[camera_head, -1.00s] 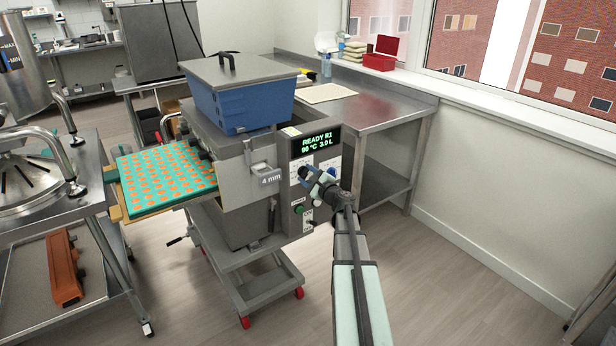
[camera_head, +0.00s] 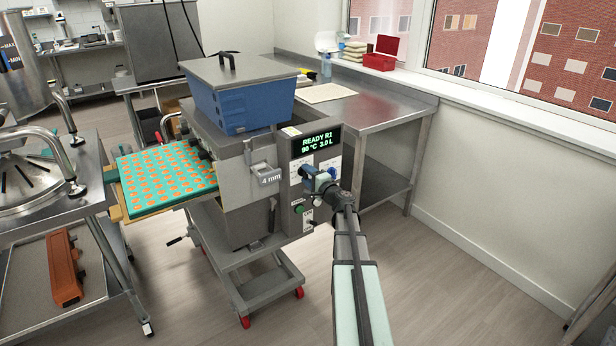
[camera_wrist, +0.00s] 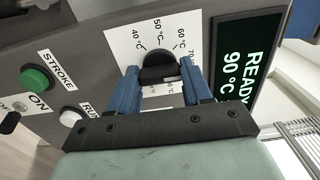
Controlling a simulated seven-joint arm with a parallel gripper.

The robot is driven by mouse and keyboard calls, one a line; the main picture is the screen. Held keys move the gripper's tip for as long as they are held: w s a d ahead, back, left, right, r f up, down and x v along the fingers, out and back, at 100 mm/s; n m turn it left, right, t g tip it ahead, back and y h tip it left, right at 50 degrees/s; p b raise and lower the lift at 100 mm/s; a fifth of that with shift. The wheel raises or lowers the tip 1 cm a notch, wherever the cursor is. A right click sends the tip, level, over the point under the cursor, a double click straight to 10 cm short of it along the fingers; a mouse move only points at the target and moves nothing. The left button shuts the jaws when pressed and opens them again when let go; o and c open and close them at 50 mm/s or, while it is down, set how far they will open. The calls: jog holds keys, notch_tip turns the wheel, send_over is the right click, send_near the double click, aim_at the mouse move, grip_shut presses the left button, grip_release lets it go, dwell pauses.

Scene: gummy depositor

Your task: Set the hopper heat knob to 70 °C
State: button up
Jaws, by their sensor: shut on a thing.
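The black heat knob (camera_wrist: 157,66) sits on a white dial plate with marks from 40 °C through 50, 60 and 70 °C in the wrist view. My gripper (camera_wrist: 160,82) has its two blue fingers on either side of the knob, shut on it. The knob's pointer cannot be made out. The depositor's display (camera_head: 318,140) reads READY R1, 90 °C, 3.0 L; part of it shows in the wrist view (camera_wrist: 240,62). In the head view my gripper (camera_head: 309,174) is at the control panel below the display and hides the knob.
A green STROKE button (camera_wrist: 36,79) and a white button (camera_wrist: 70,117) lie left of the dial in the wrist view. The blue hopper (camera_head: 240,105) stands above the panel. A mould tray with orange pieces (camera_head: 214,190) sits left. Open floor lies right.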

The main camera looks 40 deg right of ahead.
dwell(0.5)
jog(key=o, duration=1.1)
jog(key=shift+c, duration=0.2)
jog(key=s, duration=1.3)
jog(key=shift+s, duration=0.4)
